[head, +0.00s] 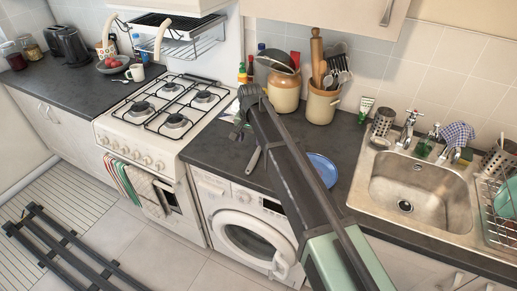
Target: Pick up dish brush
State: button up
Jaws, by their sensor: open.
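My arm reaches up from the bottom right across the counter. Its dark far end is near the tall jars, and my gripper (240,131) seems to be just left of it, low over the counter by the stove. It is small and partly covered by the arm, so I cannot make out the fingertips clearly; I see nothing held. A slim pale handle-like thing (253,158) shows beside the arm at the counter's front. I cannot tell whether it is the dish brush. No dish brush can be made out for sure; my arm covers part of the counter.
A blue plate (322,170) lies right of my arm. Utensil jars (321,105) and bottles stand behind. The sink (420,192), taps and dish rack (499,222) are at right, the gas stove (160,112) at left. A washer (246,232) is below the counter.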

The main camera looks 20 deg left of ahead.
jog(key=d, duration=0.1)
jog(key=b, duration=0.6)
send_over(253, 160)
jog(key=shift+m, duration=0.4)
jog(key=f, duration=0.6)
jog(key=shift+s, duration=0.25)
jog(key=f+b, duration=0.5)
jog(key=shift+w+f, duration=0.1)
jog(key=shift+w, duration=0.1)
jog(key=shift+d+r, duration=0.1)
jog(key=shift+r, duration=0.15)
jog(key=c, duration=1)
jog(key=shift+r, duration=0.1)
